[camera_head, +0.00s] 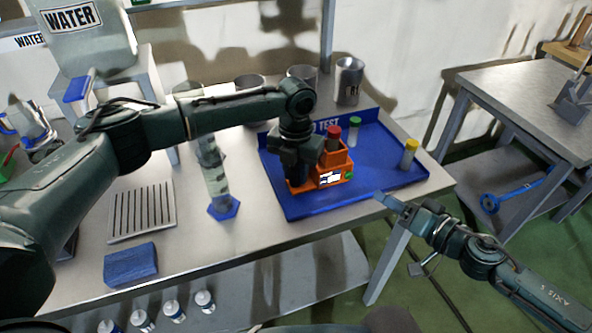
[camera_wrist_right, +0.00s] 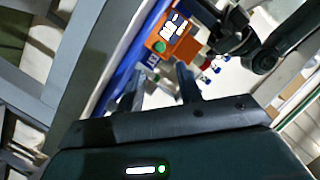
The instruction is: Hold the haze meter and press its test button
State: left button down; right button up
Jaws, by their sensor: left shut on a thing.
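The orange haze meter (camera_head: 331,178) stands in the blue tray (camera_head: 300,207), with a white display and a green test button (camera_head: 348,175) on its front. A red-capped vial (camera_head: 334,138) sits in its top. My left gripper (camera_head: 299,178) comes down from above and is shut on the meter's left part, hiding some of it. My right gripper (camera_head: 383,198) is open and empty, apart from the meter, near the tray's front right edge. The right wrist view shows the meter (camera_wrist_right: 178,38) and green button (camera_wrist_right: 160,47) beyond the spread fingers (camera_wrist_right: 158,82).
A green-capped vial (camera_head: 354,128) and a yellow-capped vial (camera_head: 409,152) stand in the tray. A glass column with a blue base (camera_head: 223,209), a blue sponge (camera_head: 130,263) and metal cups (camera_head: 348,82) are on the table.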

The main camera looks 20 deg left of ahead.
jog(key=shift+s+a+r+m, duration=0.2)
jog(key=shift+r+m, duration=0.05)
jog(key=shift+m, duration=0.15)
jog(key=shift+c, duration=1.4)
jog(key=m+t, duration=0.1)
jog(key=m, duration=0.1)
jog(key=s+r+m+t+h, duration=0.1)
jog(key=m, duration=0.1)
jog(key=s+m+t, duration=0.1)
jog(key=m, duration=0.1)
jog(key=shift+r, duration=0.4)
grip_shut()
jog(key=s+m+h, duration=0.1)
jog(key=m, duration=0.1)
jog(key=s+m+h, duration=0.1)
jog(key=m, duration=0.1)
jog(key=s+d+f+m+h, duration=0.1)
jog(key=s, duration=0.1)
jog(key=shift+s+m+g, duration=0.1)
jog(key=shift+m+g, duration=0.2)
jog(key=shift+m, duration=0.1)
